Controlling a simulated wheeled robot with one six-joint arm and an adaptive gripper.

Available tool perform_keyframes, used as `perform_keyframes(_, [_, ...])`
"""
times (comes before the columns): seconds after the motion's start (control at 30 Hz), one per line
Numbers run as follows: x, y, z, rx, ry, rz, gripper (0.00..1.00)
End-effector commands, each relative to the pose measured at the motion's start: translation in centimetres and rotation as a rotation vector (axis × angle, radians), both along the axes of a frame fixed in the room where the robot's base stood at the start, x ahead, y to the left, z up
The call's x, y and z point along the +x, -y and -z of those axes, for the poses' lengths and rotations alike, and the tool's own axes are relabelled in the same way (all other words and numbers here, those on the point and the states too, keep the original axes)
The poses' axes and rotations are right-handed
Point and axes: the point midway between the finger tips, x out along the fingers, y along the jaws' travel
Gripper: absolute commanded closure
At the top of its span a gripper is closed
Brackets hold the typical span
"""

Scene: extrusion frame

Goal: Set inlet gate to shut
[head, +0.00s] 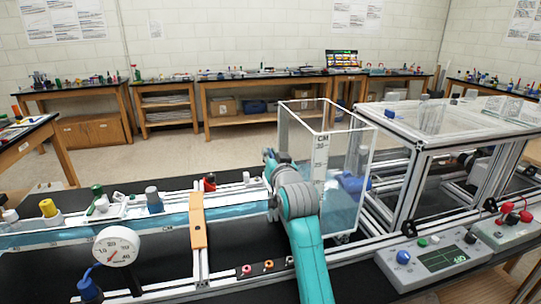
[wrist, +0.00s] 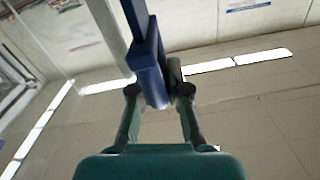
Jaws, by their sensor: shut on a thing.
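My gripper (wrist: 159,92) shows in the wrist view with one finger on each side of a blue handle (wrist: 149,64), shut on it. The handle is a blocky piece with a long blue bar running up out of the picture. I take it as the inlet gate's handle, but no label shows. In the head view my teal and grey arm reaches to the near left corner of the clear water tank (head: 297,125) and hides my fingers and the handle. The gate's own position cannot be told.
A long water channel (head: 165,221) runs left from the tank, with an orange crosspiece (head: 198,221) over it. A round gauge (head: 116,246) stands in front. An aluminium frame (head: 420,148) and a control box with a display (head: 437,258) are on the right.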

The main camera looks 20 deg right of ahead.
Motion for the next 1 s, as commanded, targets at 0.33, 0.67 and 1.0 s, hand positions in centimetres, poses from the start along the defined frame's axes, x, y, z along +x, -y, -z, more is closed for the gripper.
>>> perform_keyframes(0.33, [0.0, 0.0, 5.2, 0.000, -0.005, 0.000, 1.00])
perform_keyframes(0.67, [0.0, 0.0, 5.7, 0.000, -0.010, 0.000, 0.77])
perform_keyframes(1.0, [0.0, 0.0, 5.3, 0.000, -0.004, 0.000, 0.59])
